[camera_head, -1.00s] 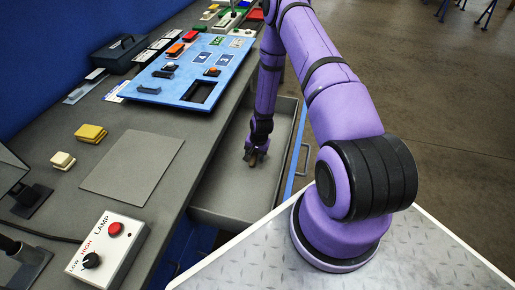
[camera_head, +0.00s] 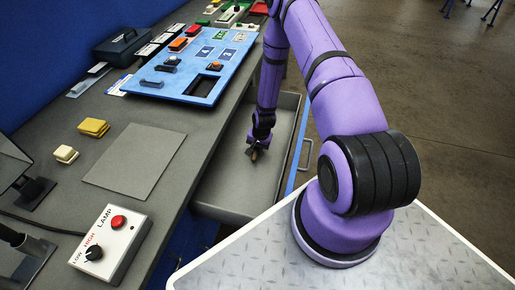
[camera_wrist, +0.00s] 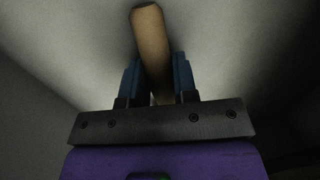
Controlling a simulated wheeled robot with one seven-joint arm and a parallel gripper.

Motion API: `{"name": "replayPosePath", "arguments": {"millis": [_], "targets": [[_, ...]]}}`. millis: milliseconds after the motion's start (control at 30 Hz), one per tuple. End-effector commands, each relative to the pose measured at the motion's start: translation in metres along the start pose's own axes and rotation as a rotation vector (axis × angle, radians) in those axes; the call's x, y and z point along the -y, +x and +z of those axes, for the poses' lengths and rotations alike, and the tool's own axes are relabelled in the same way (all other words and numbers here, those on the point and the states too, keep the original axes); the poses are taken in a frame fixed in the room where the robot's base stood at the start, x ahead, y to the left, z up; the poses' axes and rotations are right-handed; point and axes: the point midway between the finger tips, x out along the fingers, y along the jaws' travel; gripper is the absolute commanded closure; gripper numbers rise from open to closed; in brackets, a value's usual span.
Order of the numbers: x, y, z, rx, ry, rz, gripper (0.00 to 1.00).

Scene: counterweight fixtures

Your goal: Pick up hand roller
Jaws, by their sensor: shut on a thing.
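My gripper (camera_head: 257,143) is down inside the open drawer (camera_head: 225,198) under the workbench. In the wrist view my gripper (camera_wrist: 159,85) has its two blue fingers shut on a tan, rounded, wooden-looking handle (camera_wrist: 151,38), likely the hand roller. The handle sticks out past the fingertips and tilts a little to the left. In the head view a small brownish end of the handle (camera_head: 254,154) shows below the fingers. The rest of the roller is hidden behind the gripper. I cannot tell whether it touches the drawer floor.
The drawer walls and the bench edge stand close around my gripper. On the bench are a blue panel (camera_head: 196,65), a lamp control box (camera_head: 112,243), a grey mat (camera_head: 135,160), yellow blocks (camera_head: 94,127) and a dark toolbox (camera_head: 128,44). The drawer floor looks otherwise clear.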

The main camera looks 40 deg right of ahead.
Motion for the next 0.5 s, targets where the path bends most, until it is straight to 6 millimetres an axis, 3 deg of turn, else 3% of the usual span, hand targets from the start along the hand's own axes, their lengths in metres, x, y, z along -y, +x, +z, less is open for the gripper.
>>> {"name": "replayPosePath", "arguments": {"millis": [500], "targets": [[0.011, -0.071, -0.001, -0.002, 0.0, -0.001, 0.97]]}}
